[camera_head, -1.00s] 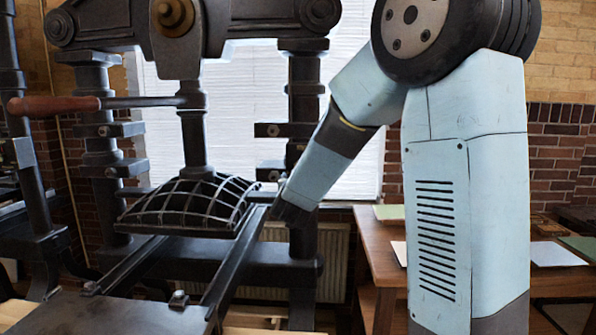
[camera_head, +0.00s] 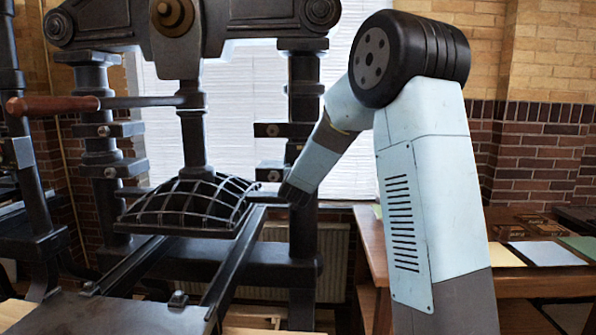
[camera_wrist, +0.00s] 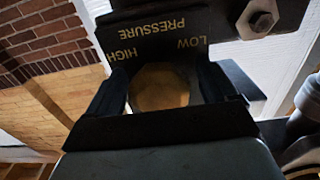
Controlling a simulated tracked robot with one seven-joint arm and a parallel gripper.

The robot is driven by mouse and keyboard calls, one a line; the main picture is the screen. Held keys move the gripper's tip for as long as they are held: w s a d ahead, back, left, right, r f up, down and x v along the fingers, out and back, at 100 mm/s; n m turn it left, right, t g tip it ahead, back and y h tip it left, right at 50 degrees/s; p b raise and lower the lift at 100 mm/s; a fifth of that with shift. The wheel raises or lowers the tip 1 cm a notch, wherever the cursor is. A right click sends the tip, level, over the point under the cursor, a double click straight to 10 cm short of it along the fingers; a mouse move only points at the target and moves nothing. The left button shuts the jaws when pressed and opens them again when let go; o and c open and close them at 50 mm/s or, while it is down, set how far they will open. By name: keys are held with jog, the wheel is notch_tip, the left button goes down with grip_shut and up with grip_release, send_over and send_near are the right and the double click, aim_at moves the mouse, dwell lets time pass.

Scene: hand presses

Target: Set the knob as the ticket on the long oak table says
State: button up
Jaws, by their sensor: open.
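A brass-coloured octagonal knob (camera_wrist: 158,87) shows in the wrist view, below a dark plate (camera_wrist: 165,38) with gold lettering. The words PRESSURE, HIGH and LOW appear upside down there. My gripper (camera_wrist: 160,85) is open, with one dark finger on the left of the knob and one on the right. I cannot tell whether either finger touches it. In the head view the dark end of my arm is beside the press's right column, and the fingers cannot be made out. A wooden table (camera_head: 372,236) stands at the right. I cannot identify the ticket or read any setting from it.
The iron hand press (camera_head: 305,100) fills the left and middle, with its ribbed platen (camera_head: 190,205) above rails. A hex bolt (camera_wrist: 262,22) sticks out near my gripper.

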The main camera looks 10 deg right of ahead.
jog(key=c, duration=0.9)
jog(key=shift+a, duration=0.35)
jog(key=shift+c, duration=0.4)
jog(key=shift+d, duration=0.15)
jog(key=shift+f+m, duration=0.1)
jog(key=shift+m, duration=0.2)
